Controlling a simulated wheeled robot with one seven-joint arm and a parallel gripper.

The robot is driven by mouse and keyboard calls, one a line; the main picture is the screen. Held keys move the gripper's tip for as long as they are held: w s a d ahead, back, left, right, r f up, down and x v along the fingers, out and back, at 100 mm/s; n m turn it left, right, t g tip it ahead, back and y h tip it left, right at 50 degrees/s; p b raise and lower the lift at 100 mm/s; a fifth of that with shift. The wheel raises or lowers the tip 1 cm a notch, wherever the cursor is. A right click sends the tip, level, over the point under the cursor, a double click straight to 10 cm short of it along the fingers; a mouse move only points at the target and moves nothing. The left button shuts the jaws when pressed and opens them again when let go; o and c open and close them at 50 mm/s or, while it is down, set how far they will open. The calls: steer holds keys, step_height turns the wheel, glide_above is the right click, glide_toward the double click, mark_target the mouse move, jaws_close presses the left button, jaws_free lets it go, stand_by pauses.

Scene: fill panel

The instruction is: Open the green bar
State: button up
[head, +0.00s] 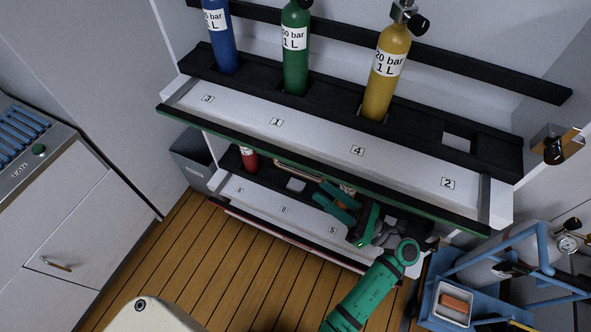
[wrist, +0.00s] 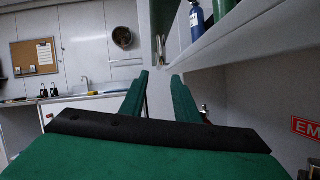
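The green bar (head: 262,154) runs along the front edge of the upper white shelf in the head view, from far left to right. My gripper (head: 320,191) is below the bar's middle, in front of the lower shelf, pointing left. In the wrist view its two green fingers (wrist: 158,88) stand apart with nothing held between them. I see no contact with the bar. An upright dark green piece (wrist: 162,25) shows above the fingers in the wrist view; I cannot tell whether it is part of the bar.
Blue (head: 219,45), green (head: 295,65) and yellow (head: 384,85) cylinders stand in the upper shelf. A red cylinder (head: 249,158) and a tan handle (head: 298,172) are near the lower shelf (head: 262,203). A blue cart (head: 440,265) stands at right. Wooden floor (head: 205,265) is clear at left.

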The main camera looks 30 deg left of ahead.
mark_target(295, 170)
steer(key=x, duration=1)
steer(key=shift+a, duration=0.1)
jaws_close()
